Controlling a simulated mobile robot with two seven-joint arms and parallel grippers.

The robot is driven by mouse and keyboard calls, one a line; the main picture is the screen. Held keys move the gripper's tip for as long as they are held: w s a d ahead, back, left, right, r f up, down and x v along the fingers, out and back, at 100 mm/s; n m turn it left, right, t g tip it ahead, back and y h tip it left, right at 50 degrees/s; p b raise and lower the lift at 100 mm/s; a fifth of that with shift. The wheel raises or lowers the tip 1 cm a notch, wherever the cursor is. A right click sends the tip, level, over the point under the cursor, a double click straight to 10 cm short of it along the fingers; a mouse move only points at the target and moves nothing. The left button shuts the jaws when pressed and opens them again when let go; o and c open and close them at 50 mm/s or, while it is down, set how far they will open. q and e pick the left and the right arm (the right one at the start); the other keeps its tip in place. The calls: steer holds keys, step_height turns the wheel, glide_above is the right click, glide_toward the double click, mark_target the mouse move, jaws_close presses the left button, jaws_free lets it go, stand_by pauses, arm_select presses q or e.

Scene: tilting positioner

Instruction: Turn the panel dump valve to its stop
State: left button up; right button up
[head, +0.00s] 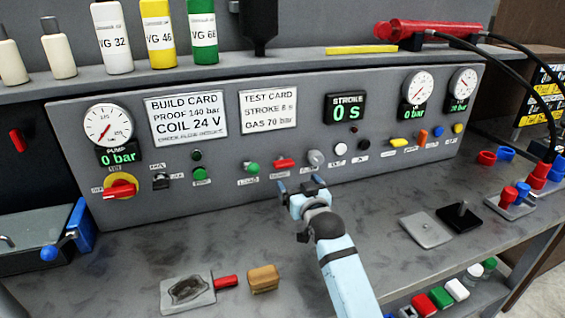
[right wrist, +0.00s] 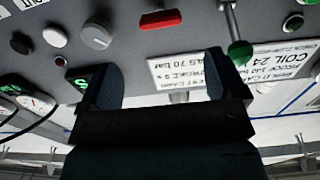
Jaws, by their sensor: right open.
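The grey control panel (head: 230,150) carries a row of small controls. A red bar handle (head: 285,163) sits low at mid-panel, between a green knob (head: 253,168) and a grey round knob (head: 316,158). The labels are too small to read surely, so I cannot tell which control is the dump valve. My right gripper (head: 301,184) is open and empty, just in front of and below the red handle, apart from it. In the right wrist view, which is upside down, the red handle (right wrist: 159,19) lies beyond the gap between the open fingers (right wrist: 165,80). My left gripper is out of view.
A yellow-red rotary switch (head: 120,187) is at panel left. A shelf with bottles (head: 158,30) runs above. The bench before the panel is mostly clear.

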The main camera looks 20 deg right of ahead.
mark_target(285, 166)
steer(key=w, duration=1)
steer(key=shift+a, duration=0.2)
steer(key=shift+w, duration=0.65)
steer(key=c, duration=0.9)
